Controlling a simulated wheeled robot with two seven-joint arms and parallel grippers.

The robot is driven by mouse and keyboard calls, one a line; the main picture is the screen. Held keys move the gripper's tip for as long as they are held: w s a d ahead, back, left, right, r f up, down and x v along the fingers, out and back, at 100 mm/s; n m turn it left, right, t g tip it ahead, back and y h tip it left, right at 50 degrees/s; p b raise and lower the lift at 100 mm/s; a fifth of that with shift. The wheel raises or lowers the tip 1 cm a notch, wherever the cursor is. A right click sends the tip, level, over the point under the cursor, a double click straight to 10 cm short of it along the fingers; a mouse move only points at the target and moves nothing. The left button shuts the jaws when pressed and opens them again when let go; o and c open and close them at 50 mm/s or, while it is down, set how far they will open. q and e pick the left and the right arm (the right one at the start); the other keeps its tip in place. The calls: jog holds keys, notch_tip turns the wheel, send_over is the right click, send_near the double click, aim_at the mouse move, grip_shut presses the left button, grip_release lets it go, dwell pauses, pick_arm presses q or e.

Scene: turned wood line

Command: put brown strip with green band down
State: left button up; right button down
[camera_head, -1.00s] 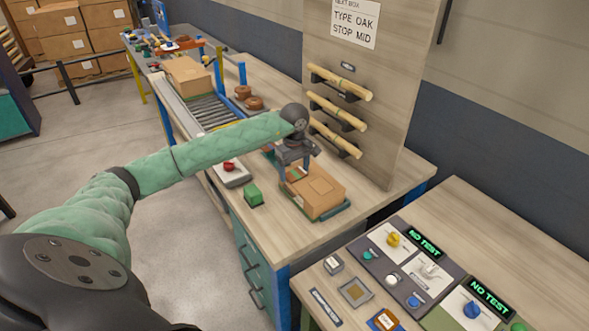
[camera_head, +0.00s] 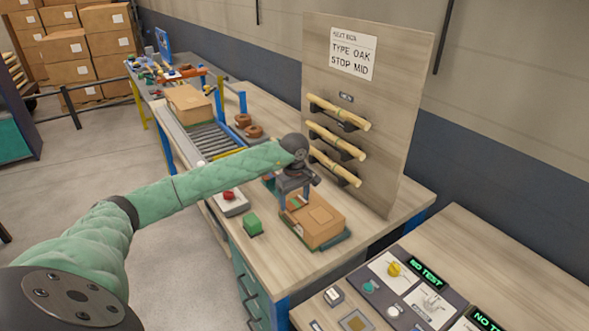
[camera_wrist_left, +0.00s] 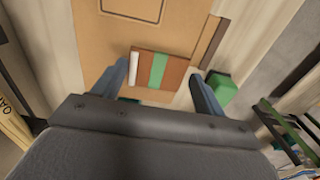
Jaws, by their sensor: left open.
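The brown strip with a green band (camera_wrist_left: 177,71) lies flat on top of a cardboard box in the left wrist view. It has a white end at its left. My left gripper (camera_wrist_left: 166,88) is open, with one blue-grey finger to each side of the strip and gaps between. In the head view my left gripper (camera_head: 292,200) is just above the near-left part of the box (camera_head: 318,217), and the strip is mostly hidden there. My right gripper is not in view.
A green block (camera_head: 253,225) and a red-button box (camera_head: 231,203) stand left of the box. A board with wooden rods on pegs (camera_head: 340,142) rises behind. A panel with knobs and displays (camera_head: 410,290) is at front right. A roller conveyor (camera_head: 211,138) lies behind left.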

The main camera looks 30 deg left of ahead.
aim_at(296, 203)
pick_arm(q)
jog(key=shift+s+d+f, duration=0.1)
jog(key=shift+d+f, duration=0.15)
jog(key=shift+f, duration=0.05)
jog(key=shift+r+p, duration=0.1)
jog(key=shift+p, duration=0.25)
jog(key=shift+w+r, duration=0.2)
jog(key=shift+w+r+b, duration=0.15)
jog(key=shift+r+b, duration=0.05)
jog(key=shift+b, duration=0.1)
jog(key=shift+w+r, duration=0.1)
jog(key=shift+r, duration=0.5)
jog(key=shift+a+r+b, duration=0.15)
jog(key=shift+r+b, duration=0.35)
jog(key=shift+r, duration=0.2)
notch_tip(296, 203, up, 9)
jog(key=b, duration=0.3)
jog(key=shift+r+b, duration=0.15)
jog(key=shift+b, duration=0.2)
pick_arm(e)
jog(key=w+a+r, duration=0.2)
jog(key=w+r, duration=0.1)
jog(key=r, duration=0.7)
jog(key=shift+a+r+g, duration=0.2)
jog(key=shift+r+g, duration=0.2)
